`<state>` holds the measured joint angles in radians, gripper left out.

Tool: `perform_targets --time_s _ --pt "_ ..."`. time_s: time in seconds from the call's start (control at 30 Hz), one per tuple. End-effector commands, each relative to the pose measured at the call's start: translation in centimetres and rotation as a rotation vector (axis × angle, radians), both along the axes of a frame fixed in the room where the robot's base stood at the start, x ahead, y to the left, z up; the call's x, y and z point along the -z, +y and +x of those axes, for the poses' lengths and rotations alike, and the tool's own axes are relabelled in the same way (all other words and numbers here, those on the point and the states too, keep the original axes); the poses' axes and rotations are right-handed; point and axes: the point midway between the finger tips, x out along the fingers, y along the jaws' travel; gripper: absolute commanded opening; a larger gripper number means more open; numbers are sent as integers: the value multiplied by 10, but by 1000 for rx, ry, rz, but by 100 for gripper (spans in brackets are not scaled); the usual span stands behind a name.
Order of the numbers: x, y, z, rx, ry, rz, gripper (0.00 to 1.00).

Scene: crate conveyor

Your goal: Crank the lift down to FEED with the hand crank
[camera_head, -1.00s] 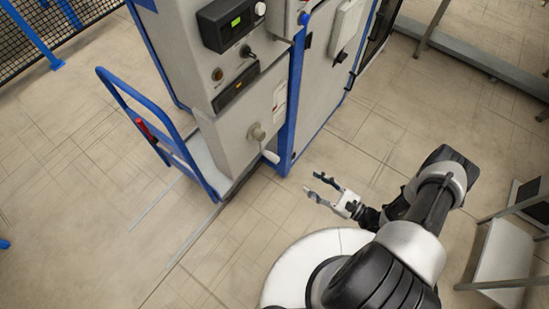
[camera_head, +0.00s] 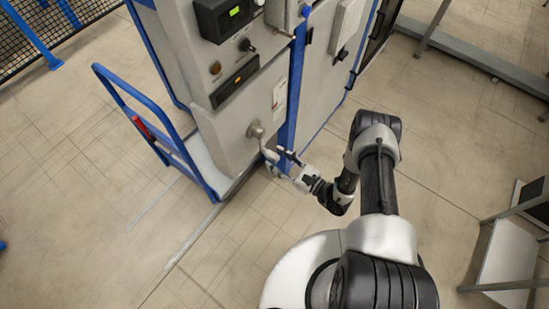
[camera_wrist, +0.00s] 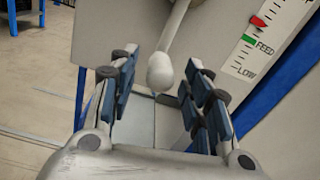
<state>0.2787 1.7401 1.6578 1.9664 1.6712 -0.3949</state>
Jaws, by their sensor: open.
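The hand crank (camera_head: 258,135) is mounted low on the front of the grey cabinet, its arm pointing down and slightly right. In the wrist view its pale knob (camera_wrist: 160,70) hangs between the open fingers of my gripper (camera_wrist: 158,98), with space on both sides. In the head view my gripper (camera_head: 277,163) is at the crank's lower end. The level scale (camera_wrist: 265,38) shows in the wrist view with a red pointer (camera_wrist: 258,21) above the green FEED mark (camera_wrist: 247,40); LOW is below.
The grey cabinet (camera_head: 235,130) has a blue post (camera_head: 293,90) at its right edge. A control box with a green display (camera_head: 227,17) sits above. A blue-handled cart (camera_head: 150,105) stands left. A bench frame (camera_head: 505,255) is at the right. The floor in front is clear.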

Motion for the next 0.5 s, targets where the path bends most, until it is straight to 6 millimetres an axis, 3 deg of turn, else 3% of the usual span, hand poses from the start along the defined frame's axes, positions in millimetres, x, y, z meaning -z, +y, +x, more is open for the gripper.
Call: perform_targets --time_s 0.17,0.5 --pt "0 12 9 -2 0 1 44" --pt "0 14 12 1 0 0 44"
